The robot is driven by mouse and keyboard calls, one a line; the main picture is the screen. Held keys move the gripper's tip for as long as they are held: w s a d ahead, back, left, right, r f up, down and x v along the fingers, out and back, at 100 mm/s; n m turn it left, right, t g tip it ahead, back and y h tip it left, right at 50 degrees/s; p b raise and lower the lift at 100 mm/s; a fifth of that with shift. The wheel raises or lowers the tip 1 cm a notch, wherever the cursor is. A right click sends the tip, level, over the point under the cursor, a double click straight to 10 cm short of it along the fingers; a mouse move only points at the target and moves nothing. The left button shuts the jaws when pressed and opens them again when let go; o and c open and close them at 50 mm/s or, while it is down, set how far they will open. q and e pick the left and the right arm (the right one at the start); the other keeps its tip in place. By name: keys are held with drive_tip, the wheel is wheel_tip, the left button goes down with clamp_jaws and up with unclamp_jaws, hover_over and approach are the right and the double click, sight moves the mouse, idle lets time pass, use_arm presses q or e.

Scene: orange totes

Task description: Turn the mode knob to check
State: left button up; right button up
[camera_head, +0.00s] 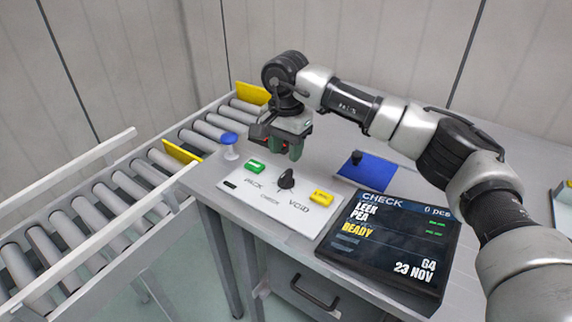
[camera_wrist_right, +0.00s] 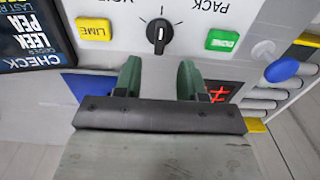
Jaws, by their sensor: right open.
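The mode knob (camera_head: 286,179) is black and round with a raised grip. It sits on a white panel (camera_head: 240,195) marked PACK, CHECK and VOID. In the right wrist view the knob (camera_wrist_right: 160,33) shows a white line along its grip; I cannot tell for sure which label it points to. My right gripper (camera_head: 288,150) is above the back edge of the panel, behind the knob and apart from it. In the wrist view its green fingers (camera_wrist_right: 158,70) are open and empty, with the knob just beyond their tips. My left gripper is out of view.
A green button (camera_head: 255,166) and a yellow button (camera_head: 321,197) flank the knob. A tilted screen (camera_head: 392,238) reads CHECK and READY. A blue pad (camera_head: 367,172) lies behind it. A blue-topped post (camera_head: 229,140) stands left, beside the roller conveyor (camera_head: 120,180).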

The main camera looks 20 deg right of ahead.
sight(286, 173)
wheel_tip(286, 173, up, 4)
drive_tip(key=shift+r, duration=0.2)
idle(0.3)
